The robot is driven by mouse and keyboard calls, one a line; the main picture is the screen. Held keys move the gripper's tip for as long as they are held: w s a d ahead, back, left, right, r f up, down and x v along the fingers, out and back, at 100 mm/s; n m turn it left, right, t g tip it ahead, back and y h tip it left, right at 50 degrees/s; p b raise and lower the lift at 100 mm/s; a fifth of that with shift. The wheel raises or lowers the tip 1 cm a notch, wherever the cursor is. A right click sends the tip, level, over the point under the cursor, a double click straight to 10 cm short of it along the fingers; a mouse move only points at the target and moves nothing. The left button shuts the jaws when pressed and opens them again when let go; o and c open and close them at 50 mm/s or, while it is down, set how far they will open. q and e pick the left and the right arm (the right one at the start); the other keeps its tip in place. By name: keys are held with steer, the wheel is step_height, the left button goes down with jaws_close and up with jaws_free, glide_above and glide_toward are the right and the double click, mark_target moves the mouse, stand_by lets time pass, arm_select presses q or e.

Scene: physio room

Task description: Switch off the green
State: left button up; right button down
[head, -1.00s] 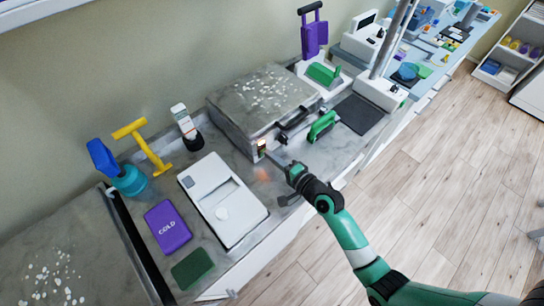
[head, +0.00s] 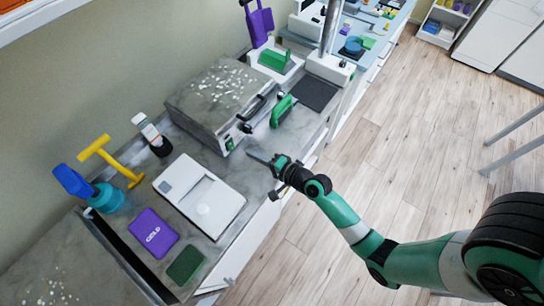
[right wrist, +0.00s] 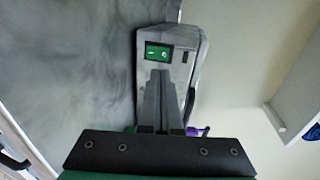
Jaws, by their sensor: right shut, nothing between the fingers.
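A grey speckled box-shaped unit (head: 215,95) stands on the counter by the wall. A green rocker switch (head: 229,144) sits on its near end face. In the right wrist view the green switch (right wrist: 158,52) shows in a dark frame with white marks, beside a small dark slot. My right gripper (head: 250,153) is shut and empty, its tips pointing at that face just right of the switch. In the right wrist view the shut fingers (right wrist: 160,74) lie just below the switch; I cannot tell whether they touch the face. My left gripper is not in view.
A white device (head: 200,195), a purple cold pack (head: 153,233) and a dark green pad (head: 186,265) lie on the counter. A green-handled tool (head: 283,110) lies beyond my gripper. A yellow T-shaped tool (head: 110,162) stands at the left.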

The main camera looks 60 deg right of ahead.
steer(key=s+r, duration=0.3)
steer(key=s, duration=0.3)
steer(key=shift+a+r+p, duration=0.2)
steer(key=shift+a+p, duration=0.2)
steer(key=shift+p, duration=0.05)
steer(key=shift+s, duration=0.1)
